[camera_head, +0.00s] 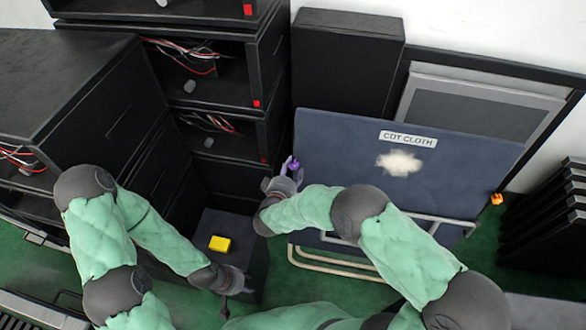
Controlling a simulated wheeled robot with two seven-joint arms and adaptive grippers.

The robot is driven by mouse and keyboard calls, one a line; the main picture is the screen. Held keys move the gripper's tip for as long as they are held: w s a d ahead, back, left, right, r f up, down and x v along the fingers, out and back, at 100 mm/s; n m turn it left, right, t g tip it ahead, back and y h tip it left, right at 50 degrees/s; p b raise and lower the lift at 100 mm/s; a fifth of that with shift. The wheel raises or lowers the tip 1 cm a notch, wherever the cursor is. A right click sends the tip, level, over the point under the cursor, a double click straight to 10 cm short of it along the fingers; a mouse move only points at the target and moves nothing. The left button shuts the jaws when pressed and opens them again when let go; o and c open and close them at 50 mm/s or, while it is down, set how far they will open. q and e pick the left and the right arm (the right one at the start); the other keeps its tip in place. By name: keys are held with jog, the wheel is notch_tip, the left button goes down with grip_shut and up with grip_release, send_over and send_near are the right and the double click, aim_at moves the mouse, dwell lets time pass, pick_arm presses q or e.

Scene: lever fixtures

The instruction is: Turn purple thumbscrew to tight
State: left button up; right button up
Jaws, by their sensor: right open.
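The purple thumbscrew (294,164) is small and sits at the left edge of the dark blue panel (330,140) labelled "CDT CLOTH". My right gripper (289,172) is open, with its fingers right at the thumbscrew. The thumbscrew appears between or just beside the fingertips; I cannot tell whether they touch it. Part of the thumbscrew is hidden by the fingers. My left gripper (238,290) is low in the middle, away from the panel; its fingers are too small and dark to tell open from shut.
An orange piece (497,199) sits at the panel's right edge. A yellow block (220,244) lies on a dark box beside my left gripper. Black cabinets (215,90) with red and white wires stand at left. Black slabs (550,225) stand at right. A pale tube frame (335,264) is under the panel.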

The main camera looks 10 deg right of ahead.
aim_at(292, 166)
jog(key=shift+b+x, duration=0.55)
jog(key=shift+x, duration=1)
grip_shut()
